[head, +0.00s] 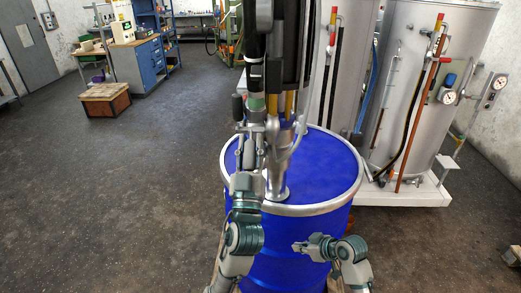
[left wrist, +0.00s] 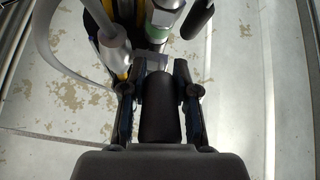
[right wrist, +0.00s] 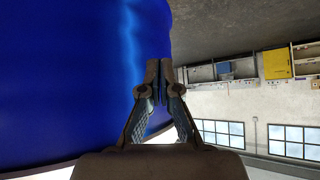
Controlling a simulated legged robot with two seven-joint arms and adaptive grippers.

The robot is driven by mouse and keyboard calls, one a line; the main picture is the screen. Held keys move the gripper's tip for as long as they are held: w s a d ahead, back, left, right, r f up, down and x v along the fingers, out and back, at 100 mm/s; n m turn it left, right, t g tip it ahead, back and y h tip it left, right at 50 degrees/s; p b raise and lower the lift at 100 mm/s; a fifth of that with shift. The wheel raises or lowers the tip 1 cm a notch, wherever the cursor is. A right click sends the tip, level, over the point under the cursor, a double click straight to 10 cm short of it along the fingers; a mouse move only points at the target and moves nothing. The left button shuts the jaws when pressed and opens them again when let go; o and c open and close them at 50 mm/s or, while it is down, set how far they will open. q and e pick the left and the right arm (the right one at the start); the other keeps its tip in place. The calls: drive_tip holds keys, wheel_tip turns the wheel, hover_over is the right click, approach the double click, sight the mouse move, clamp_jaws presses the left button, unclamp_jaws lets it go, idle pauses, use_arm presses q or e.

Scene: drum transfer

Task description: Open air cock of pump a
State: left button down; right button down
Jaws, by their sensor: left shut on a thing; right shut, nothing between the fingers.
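The pump (head: 277,165) stands upright on the lid of the blue drum (head: 325,165), with grey and black tubes rising from it. My left gripper (head: 248,128) is raised against the pump's left side. In the left wrist view a black cylindrical handle (left wrist: 160,108) lies between its fingers (left wrist: 163,75), which are shut on it. Which valve this handle belongs to is unclear. A second black handle (left wrist: 198,18) shows beyond it, beside a metal fitting with a green band (left wrist: 158,32). My right gripper (head: 299,246) is shut and empty in front of the drum's side; its fingertips (right wrist: 160,68) meet beside the blue wall.
Large grey tanks (head: 405,90) with gauges and hoses stand behind on a white base (head: 420,190). A blue workbench (head: 145,65) and a wooden crate (head: 105,100) are at the back left. The floor (head: 110,190) left of the drum is clear.

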use_arm(q)
drive_tip(key=shift+w+d+f, duration=0.1)
drive_tip(key=shift+w+f, duration=0.05)
drive_tip(key=shift+f, duration=0.2)
use_arm(e)
wheel_tip(320, 180, up, 27)
drive_tip(key=w+a+n+y, duration=0.1)
drive_tip(key=a+n+y, duration=0.2)
drive_tip(key=n, duration=0.3)
drive_tip(key=s+r+n+g+y, duration=0.1)
drive_tip(key=s+r+n, duration=0.3)
drive_tip(key=r, duration=0.7)
drive_tip(key=s+r+n, duration=0.2)
drive_tip(key=s+r, duration=0.5)
drive_tip(key=r, duration=0.4)
approach(247, 154)
drive_tip(key=a, duration=0.4)
drive_tip(key=shift+w+a+f, duration=0.25)
drive_tip(key=shift+w+f, duration=0.35)
drive_tip(key=shift+f, duration=0.1)
drive_tip(key=shift+w+a+f, duration=0.3)
drive_tip(key=shift+w+f, duration=0.3)
drive_tip(key=shift+f, duration=0.1)
